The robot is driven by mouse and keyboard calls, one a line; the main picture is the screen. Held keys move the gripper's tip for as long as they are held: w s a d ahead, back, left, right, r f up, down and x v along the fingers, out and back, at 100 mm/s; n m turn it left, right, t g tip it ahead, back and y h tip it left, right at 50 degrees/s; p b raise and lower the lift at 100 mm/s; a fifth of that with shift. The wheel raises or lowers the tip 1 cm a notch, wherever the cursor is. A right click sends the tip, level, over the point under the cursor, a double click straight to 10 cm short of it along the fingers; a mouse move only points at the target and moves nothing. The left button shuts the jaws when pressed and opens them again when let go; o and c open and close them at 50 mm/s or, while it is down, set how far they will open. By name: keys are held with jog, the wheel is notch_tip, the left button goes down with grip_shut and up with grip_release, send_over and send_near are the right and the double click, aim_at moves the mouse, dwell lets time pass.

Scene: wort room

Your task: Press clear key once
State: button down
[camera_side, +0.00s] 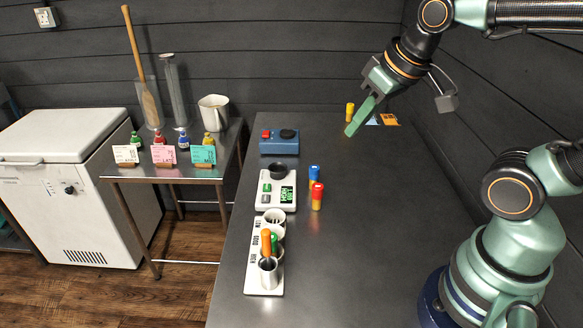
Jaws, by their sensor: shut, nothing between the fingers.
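My gripper (353,130) is shut and empty. It points down and left above the far right part of the grey table. A white device (263,205) with a green lit display (287,194) stands at the table's left, with a dark round cup (280,171) on it. It has small keys (266,188) left of the display. Their labels are too small to read, so I cannot tell which one is the clear key. My gripper is apart from this device, farther back and to its right.
A blue box (280,148) with a red button and black knob stands behind the device. A blue-capped vial (314,176) and a red-capped vial (317,197) stand to its right. A white rack (251,270) with cups stands in front. A yellow vial (350,112) stands near my gripper.

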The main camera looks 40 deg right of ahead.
jog(key=w+a+m+g, duration=0.2)
jog(key=w+m, duration=0.1)
jog(key=w, duration=0.3)
jog(key=m+g, duration=0.3)
jog(key=m, duration=0.3)
send_over(266, 198)
notch_tip(266, 198, down, 8)
jog(key=shift+r, duration=0.1)
notch_tip(266, 198, down, 14)
dwell(0.3)
